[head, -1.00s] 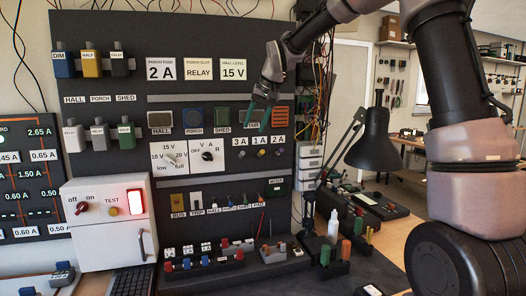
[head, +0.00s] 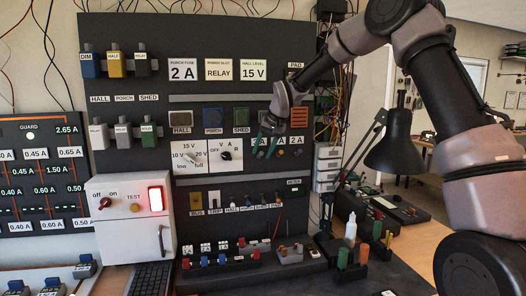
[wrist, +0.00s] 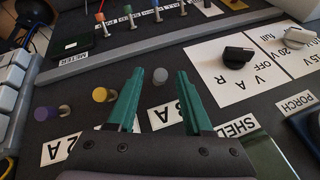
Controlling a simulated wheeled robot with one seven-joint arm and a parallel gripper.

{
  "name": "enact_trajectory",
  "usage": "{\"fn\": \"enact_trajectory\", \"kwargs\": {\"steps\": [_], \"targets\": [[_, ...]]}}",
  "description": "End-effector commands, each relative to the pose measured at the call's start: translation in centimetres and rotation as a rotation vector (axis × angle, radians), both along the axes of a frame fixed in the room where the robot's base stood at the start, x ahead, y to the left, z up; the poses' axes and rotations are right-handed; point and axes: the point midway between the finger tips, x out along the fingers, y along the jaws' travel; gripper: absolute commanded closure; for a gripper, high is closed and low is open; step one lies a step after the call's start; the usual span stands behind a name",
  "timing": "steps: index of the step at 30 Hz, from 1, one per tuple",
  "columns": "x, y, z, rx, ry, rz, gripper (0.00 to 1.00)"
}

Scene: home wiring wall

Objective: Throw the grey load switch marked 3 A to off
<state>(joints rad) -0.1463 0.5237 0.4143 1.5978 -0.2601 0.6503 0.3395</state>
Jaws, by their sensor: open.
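The grey load switch (wrist: 160,82) stands out of the dark panel in the wrist view, with a partly covered label ending in "A" (wrist: 168,114) beside it. My gripper (wrist: 158,72) is open, its green fingers on either side of the grey knob in the picture; whether they touch it I cannot tell. In the head view my gripper (head: 267,148) is in front of the load switch row and partly hides the grey switch and its label. The yellow switch (wrist: 104,94) is just left of the left finger, and the blue switch (wrist: 45,112) is farther left.
A black selector knob (wrist: 237,52) on a white plate is right of my fingers in the wrist view. A grey rail (wrist: 150,50) runs beyond the switches, with several small coloured toggles past it. A black desk lamp (head: 397,145) stands right of the wall panel.

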Motion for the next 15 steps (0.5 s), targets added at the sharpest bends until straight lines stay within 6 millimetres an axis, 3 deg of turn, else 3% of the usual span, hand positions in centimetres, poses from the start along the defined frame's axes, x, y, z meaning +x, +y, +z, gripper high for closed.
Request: {"fn": "enact_trajectory", "kwargs": {"steps": [7, 8, 9, 12, 15], "targets": [[0.04, 0.04, -0.10, 0.000, 0.000, 0.000, 0.49], [0.04, 0.04, -0.10, 0.000, 0.000, 0.000, 0.53], [0.04, 0.04, -0.10, 0.000, 0.000, 0.000, 0.68], [0.04, 0.03, -0.09, 0.000, 0.000, 0.000, 1.00], [0.03, 0.04, -0.09, 0.000, 0.000, 0.000, 1.00]]}}
